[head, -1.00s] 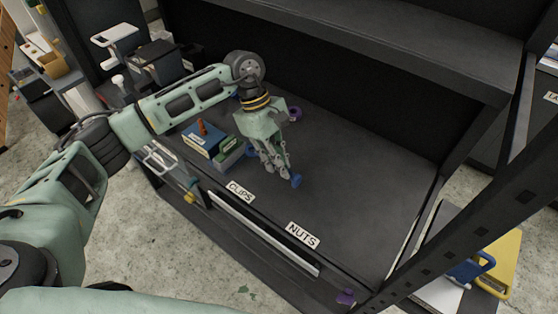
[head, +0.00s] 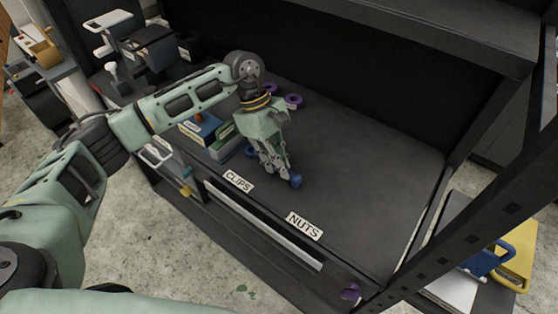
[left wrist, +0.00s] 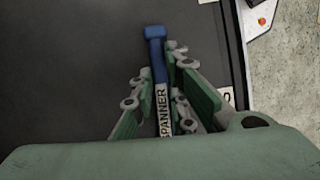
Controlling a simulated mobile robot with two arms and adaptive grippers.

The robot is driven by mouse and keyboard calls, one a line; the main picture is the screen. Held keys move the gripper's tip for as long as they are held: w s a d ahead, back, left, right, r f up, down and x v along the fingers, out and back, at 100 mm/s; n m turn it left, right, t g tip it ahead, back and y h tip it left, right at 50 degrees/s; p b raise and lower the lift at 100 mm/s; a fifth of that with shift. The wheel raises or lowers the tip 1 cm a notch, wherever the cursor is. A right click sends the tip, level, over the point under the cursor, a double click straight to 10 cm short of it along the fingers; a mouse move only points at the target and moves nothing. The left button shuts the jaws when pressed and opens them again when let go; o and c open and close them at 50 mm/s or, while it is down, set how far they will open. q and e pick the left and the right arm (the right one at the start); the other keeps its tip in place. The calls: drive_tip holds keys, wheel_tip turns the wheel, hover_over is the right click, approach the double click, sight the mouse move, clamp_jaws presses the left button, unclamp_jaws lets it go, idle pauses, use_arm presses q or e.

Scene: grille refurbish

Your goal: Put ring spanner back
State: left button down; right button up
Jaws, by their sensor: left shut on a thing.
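The ring spanner, blue with a white label reading SPANNER, shows in the left wrist view (left wrist: 157,62) lying between the fingers of my left gripper (left wrist: 158,88). In the head view my left gripper (head: 279,172) points down at the dark shelf (head: 360,170), shut on the spanner, and a blue end of the spanner (head: 295,181) sticks out past the fingertips. That end is at or just above the shelf surface; I cannot tell if it touches. My right gripper is not in view.
Labels CLIPS (head: 238,181) and NUTS (head: 305,226) sit along the shelf's front edge. Blue and green boxes (head: 203,128) stand left of the gripper, purple rings (head: 293,101) behind. A dark upright post (head: 470,215) is at right. The shelf's right part is clear.

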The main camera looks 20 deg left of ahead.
use_arm(q)
drive_tip(key=shift+r, duration=0.1)
drive_tip(key=shift+f+b, duration=0.25)
drive_tip(key=shift+b, duration=0.05)
idle(0.5)
drive_tip(key=c, duration=1.8)
unclamp_jaws()
drive_tip(key=shift+o, duration=0.8)
